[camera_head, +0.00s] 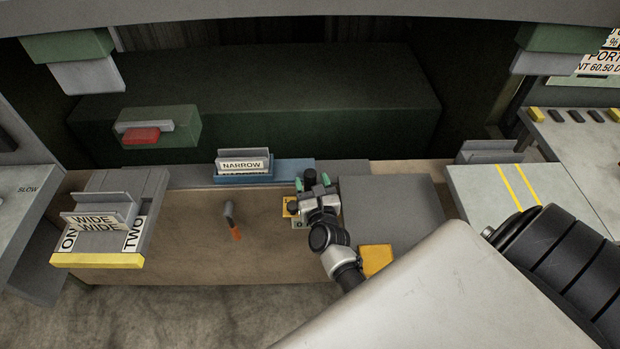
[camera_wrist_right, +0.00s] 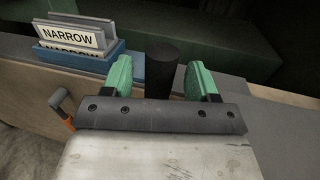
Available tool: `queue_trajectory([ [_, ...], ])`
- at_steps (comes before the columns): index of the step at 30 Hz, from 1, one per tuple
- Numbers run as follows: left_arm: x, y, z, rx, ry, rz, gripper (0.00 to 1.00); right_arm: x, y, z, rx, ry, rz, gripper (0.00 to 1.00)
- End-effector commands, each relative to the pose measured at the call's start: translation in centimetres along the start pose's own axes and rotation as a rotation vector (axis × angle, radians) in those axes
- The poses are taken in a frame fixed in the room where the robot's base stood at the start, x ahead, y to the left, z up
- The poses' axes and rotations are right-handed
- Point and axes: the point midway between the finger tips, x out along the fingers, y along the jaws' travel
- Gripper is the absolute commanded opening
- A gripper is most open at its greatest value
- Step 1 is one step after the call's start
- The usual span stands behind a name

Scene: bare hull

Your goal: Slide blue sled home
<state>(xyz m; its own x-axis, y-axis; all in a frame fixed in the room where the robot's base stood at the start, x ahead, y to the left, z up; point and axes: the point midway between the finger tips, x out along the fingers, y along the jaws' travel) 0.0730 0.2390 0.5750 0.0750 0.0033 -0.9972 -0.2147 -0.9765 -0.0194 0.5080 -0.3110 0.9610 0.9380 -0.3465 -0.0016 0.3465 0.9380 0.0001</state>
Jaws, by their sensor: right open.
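The blue sled (camera_head: 285,173) sits on a grey rail along the back of the wooden bench. It carries an upright plate labelled NARROW (camera_head: 243,166). The sled also shows in the right wrist view (camera_wrist_right: 82,64), left of the gripper. My right gripper (camera_head: 313,182) is open at the sled's right end. In the wrist view its green fingertips (camera_wrist_right: 158,78) stand on either side of a dark upright post (camera_wrist_right: 158,52), with gaps visible. The post appears to be at the sled's right end, but its foot is hidden. My left gripper is not in view.
A yellow-edged sled (camera_head: 97,261) with WIDE plates stands at the left. An orange-handled lever (camera_head: 235,232) is on the bench front. A yellow box with a black knob (camera_head: 290,206) sits beside my right gripper. A dark green block (camera_head: 260,95) fills the back.

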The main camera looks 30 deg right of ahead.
Motion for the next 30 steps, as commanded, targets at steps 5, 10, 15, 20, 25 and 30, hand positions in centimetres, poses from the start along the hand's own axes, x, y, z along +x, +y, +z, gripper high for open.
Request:
queue_trajectory([
  [5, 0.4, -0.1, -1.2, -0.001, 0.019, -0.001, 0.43, 1.6, 0.0, -0.1, 0.000, 0.000, 0.000, 0.59],
  [10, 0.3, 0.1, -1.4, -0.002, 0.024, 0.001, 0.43, 1.9, 0.0, 0.0, 0.000, 0.001, 0.000, 0.59],
  [15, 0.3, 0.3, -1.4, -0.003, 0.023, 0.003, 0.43, 1.8, 0.0, 0.0, 0.000, 0.001, 0.000, 0.56],
  [20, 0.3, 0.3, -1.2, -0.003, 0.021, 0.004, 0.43, 1.8, 0.0, 0.0, 0.000, 0.001, 0.000, 0.31],
  [25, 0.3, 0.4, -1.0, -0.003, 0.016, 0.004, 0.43, 1.8, 0.0, 0.0, 0.000, 0.000, 0.000, 0.05],
  [30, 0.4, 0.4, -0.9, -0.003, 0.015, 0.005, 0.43, 1.8, 0.0, 0.0, 0.000, 0.000, 0.000, 0.00],
])
